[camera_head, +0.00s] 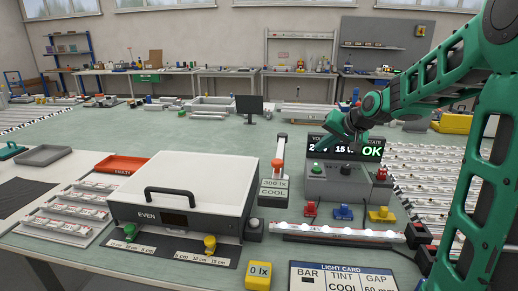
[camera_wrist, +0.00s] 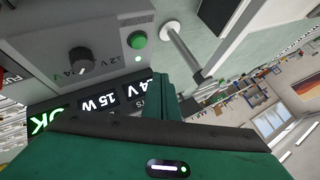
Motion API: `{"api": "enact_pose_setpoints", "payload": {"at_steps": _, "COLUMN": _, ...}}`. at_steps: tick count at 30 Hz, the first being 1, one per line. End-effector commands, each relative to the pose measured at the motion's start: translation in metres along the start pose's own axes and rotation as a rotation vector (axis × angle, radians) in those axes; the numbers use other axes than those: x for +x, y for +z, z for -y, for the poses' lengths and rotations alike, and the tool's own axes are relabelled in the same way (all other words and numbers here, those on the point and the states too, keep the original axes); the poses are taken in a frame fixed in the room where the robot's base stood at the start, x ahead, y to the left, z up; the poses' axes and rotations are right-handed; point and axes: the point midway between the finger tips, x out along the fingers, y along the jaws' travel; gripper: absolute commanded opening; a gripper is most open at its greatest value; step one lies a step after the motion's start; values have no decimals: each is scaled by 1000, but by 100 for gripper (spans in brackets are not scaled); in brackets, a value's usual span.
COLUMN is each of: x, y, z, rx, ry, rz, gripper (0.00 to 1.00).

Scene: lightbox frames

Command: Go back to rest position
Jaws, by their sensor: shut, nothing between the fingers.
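My gripper (camera_head: 350,124) hangs at the end of my green arm, above and in front of the power supply's display (camera_head: 372,151). It is shut and holds nothing. In the wrist view my green gripper (camera_wrist: 164,90) shows with its fingers together, over the display, which appears upside down with "15 W" and part of "OK". The grey power supply (camera_head: 338,186) has a green button and a dark knob, both also clear in the wrist view. My gripper partly covers the display's text in the head view.
A closed white light box (camera_head: 185,180) marked "EVEN" stands left of centre. A lit LED bar (camera_head: 340,232) lies in front of the supply, near red, blue and yellow clips. A dark monitor (camera_head: 249,108) stands behind.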

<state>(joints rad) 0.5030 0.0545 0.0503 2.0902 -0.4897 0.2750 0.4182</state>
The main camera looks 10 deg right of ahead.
Motion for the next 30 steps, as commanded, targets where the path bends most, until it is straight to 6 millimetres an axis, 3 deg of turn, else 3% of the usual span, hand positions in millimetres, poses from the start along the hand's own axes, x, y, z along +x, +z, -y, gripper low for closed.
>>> {"api": "enact_pose_setpoints", "payload": {"at_steps": 4, "x": -9, "y": 11, "z": -8, "rx": -14, "ry": 37, "rz": 17, "gripper": 0}}
{"api": "enact_pose_setpoints", "payload": {"at_steps": 7, "x": -28, "y": 36, "z": -27, "rx": -38, "ry": 115, "rz": 56, "gripper": 0}}
{"api": "enact_pose_setpoints", "payload": {"at_steps": 15, "x": -117, "y": 145, "z": -107, "rx": -71, "ry": 385, "rz": 254, "gripper": 0}}
{"api": "enact_pose_setpoints", "payload": {"at_steps": 21, "x": -182, "y": 232, "z": -153, "rx": -44, "ry": 505, "rz": 423, "gripper": 0}}
{"api": "enact_pose_setpoints", "payload": {"at_steps": 25, "x": -211, "y": 275, "z": -170, "rx": -20, "ry": 541, "rz": 511, "gripper": 0}}
{"api": "enact_pose_setpoints", "payload": {"at_steps": 30, "x": -229, "y": 303, "z": -180, "rx": -1, "ry": 557, "rz": 570, "gripper": 0}}
